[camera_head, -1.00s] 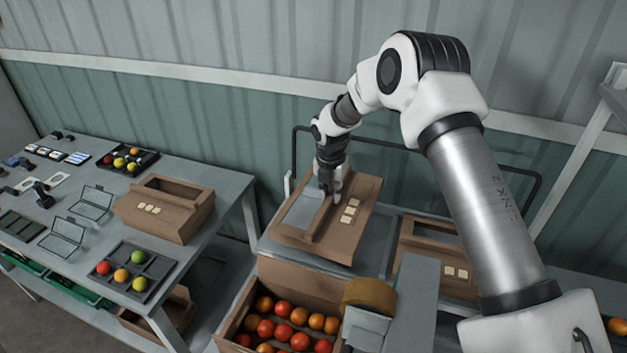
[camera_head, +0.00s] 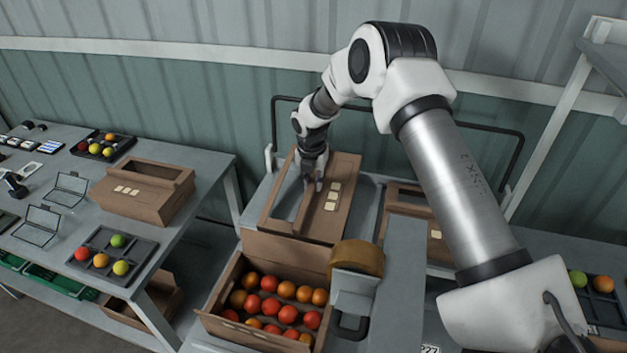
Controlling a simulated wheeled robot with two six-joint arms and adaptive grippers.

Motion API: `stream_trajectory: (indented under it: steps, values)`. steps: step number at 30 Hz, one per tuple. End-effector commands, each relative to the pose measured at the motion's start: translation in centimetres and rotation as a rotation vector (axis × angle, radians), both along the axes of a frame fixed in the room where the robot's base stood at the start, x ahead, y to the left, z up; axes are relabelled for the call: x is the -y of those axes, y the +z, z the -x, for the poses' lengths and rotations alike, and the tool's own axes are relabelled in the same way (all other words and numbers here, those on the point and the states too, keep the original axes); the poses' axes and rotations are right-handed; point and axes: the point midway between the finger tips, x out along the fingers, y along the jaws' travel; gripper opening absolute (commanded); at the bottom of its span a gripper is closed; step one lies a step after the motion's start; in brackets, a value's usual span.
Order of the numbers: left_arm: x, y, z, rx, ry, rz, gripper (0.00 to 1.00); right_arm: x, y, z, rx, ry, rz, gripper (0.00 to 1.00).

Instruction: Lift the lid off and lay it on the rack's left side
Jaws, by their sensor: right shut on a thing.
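The brown cardboard lid (camera_head: 345,177) has a long slot on its left part and several pale labels on its right part. It lies roughly flat at the left side of the grey rack (camera_head: 368,192), behind the open tomato box. My right gripper (camera_head: 313,187) points down at the lid's raised middle strip and is shut on it. The fingertips are small, and I cannot tell whether the lid rests fully on the rack. The open cardboard box (camera_head: 217,300) in front holds red and orange tomatoes. My left gripper is out of view.
A brown tape roll (camera_head: 357,258) on a grey holder stands right of the tomato box. Another cardboard piece (camera_head: 408,200) lies right of the lid. A black rail (camera_head: 400,115) runs behind. The left table (camera_head: 205,170) carries a carton (camera_head: 150,200) and tomato trays.

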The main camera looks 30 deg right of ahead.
Motion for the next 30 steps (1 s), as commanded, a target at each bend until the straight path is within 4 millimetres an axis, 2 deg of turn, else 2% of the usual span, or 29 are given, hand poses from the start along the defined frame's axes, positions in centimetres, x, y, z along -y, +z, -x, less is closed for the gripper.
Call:
stream_trajectory:
  steps: [1, 5, 6, 8, 27, 28, 30]
  values:
    - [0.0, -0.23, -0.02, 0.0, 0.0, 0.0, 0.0, -0.14, -1.39, 0.98, -0.031, -0.002, -0.005, 0.0]
    - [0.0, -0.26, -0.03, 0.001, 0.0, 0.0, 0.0, -0.15, -1.43, 1.02, -0.032, -0.003, -0.007, 0.0]
    - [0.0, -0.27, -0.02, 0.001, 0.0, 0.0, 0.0, -0.15, -1.44, 1.02, -0.032, -0.004, -0.007, 0.3]
    - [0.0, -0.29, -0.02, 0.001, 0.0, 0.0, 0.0, -0.15, -1.46, 1.03, -0.033, -0.005, -0.006, 0.49]
    - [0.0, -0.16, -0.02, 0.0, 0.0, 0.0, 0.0, -0.07, -1.02, 0.72, -0.023, -0.003, -0.004, 0.49]
    - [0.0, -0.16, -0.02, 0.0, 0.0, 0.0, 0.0, -0.07, -1.02, 0.72, -0.022, -0.003, -0.005, 0.45]
    - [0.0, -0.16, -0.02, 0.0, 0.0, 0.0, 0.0, -0.07, -0.99, 0.69, -0.022, -0.003, -0.004, 0.42]
